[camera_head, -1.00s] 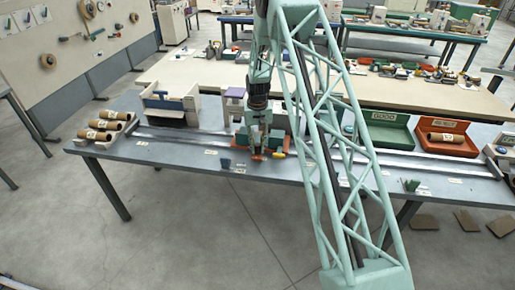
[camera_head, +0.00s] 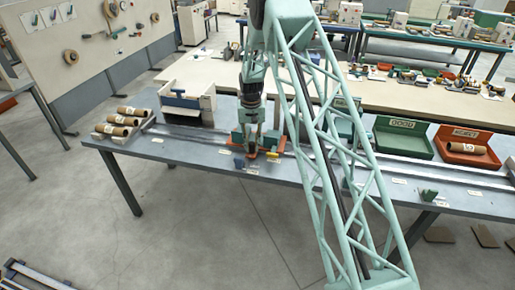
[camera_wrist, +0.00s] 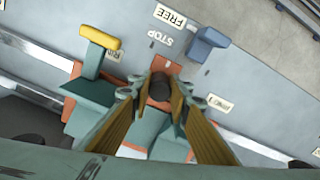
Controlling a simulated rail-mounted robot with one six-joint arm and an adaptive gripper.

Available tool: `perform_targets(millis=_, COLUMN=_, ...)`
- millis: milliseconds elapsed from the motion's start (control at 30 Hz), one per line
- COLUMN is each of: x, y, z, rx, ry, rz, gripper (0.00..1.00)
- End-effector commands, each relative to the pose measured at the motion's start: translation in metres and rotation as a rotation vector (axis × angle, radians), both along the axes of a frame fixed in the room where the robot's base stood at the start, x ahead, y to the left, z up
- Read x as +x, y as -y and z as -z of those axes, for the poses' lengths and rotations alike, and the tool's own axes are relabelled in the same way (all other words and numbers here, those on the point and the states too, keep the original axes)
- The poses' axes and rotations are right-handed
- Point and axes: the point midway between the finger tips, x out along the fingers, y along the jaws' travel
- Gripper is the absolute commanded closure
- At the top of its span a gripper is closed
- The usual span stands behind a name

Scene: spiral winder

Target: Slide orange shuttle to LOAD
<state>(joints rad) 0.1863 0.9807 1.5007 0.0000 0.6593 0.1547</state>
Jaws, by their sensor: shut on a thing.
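The orange shuttle (camera_head: 268,153) sits on the rail of the grey bench, with teal blocks and a yellow-ended lever (camera_wrist: 100,38) on it. In the wrist view its orange plate (camera_wrist: 166,66) shows behind a dark round knob (camera_wrist: 160,88). My gripper (camera_wrist: 158,92) is shut on this knob, one finger on each side. In the head view my gripper (camera_head: 249,149) points down at the shuttle, left of its yellow part. A small blue block (camera_wrist: 208,42) stands apart from the shuttle.
Bench labels include FREE (camera_wrist: 170,16) and STOP (camera_wrist: 161,38). A white open box (camera_head: 187,102) and cardboard tubes (camera_head: 124,121) stand on the left. The grey rail (camera_head: 190,136) looks clear between them and my gripper. Green (camera_head: 403,139) and red (camera_head: 466,147) bins lie right.

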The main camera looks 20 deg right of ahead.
Motion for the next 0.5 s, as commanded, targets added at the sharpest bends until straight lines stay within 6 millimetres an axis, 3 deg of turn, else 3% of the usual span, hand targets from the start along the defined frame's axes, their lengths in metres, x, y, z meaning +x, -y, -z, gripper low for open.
perform_targets(millis=233, x=-0.0006, y=0.0004, z=0.0001, rx=0.000, ry=-0.001, rz=0.001, gripper=1.00)
perform_targets(millis=267, x=-0.0006, y=0.0004, z=0.0001, rx=0.000, ry=-0.001, rz=0.001, gripper=0.80)
perform_targets(millis=400, x=-0.0006, y=0.0005, z=0.0000, rx=0.000, ry=-0.001, rz=0.001, gripper=0.69)
perform_targets(millis=500, x=-0.0006, y=0.0005, z=0.0000, rx=0.000, ry=-0.001, rz=0.001, gripper=0.69)
